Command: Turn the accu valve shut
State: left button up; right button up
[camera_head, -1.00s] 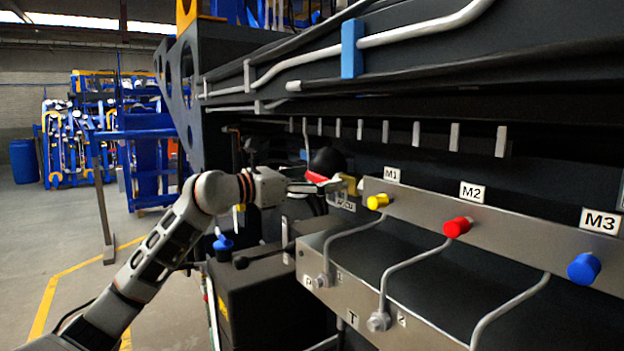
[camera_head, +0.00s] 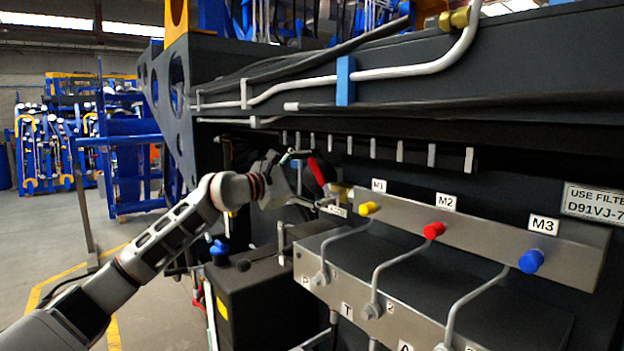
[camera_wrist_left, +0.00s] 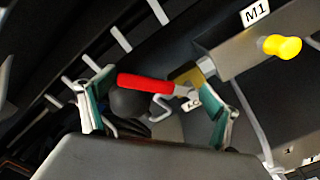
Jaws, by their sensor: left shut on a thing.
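The accu valve has a red lever handle (camera_head: 316,170) and a yellow brass body (camera_head: 341,190) at the left end of the metal manifold block. Its small label (camera_head: 333,210) is partly covered. In the head view the handle stands steeply, its top leaning left. My left gripper (camera_head: 305,178) is at the valve, one finger above and one below, shut on the handle. In the left wrist view the red handle (camera_wrist_left: 145,84) lies between the two green-padded fingers (camera_wrist_left: 160,108), and the contact itself is not clear. A dark round knob (camera_wrist_left: 130,103) sits behind it. My right gripper is not in view.
Yellow (camera_head: 369,208), red (camera_head: 434,230) and blue (camera_head: 530,261) caps stick out along the manifold to the right, with bent pipes below. A black box (camera_head: 262,300) stands under the gripper. A dark ledge with metal tabs (camera_head: 400,151) overhangs the valve.

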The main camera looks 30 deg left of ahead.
pick_arm(q)
jog(key=m, duration=0.1)
jog(key=d+m, duration=0.1)
jog(key=m, duration=0.1)
jog(key=d+m, duration=0.1)
jog(key=shift+s+d+r+m, duration=0.1)
jog(key=shift+s+r+m, duration=0.2)
jog(key=shift+s, duration=0.1)
jog(key=shift+s+d+f+m, duration=0.15)
jog(key=shift+d+m, duration=0.35)
jog(key=shift+m, duration=0.55)
jog(key=shift+s+d+f+m, duration=0.15)
jog(key=shift+d+m, duration=0.3)
jog(key=shift+m, duration=0.6)
jog(key=o, duration=1.4)
jog(key=v, duration=1.1)
jog(key=shift+s+a, duration=0.1)
jog(key=shift+s, duration=0.25)
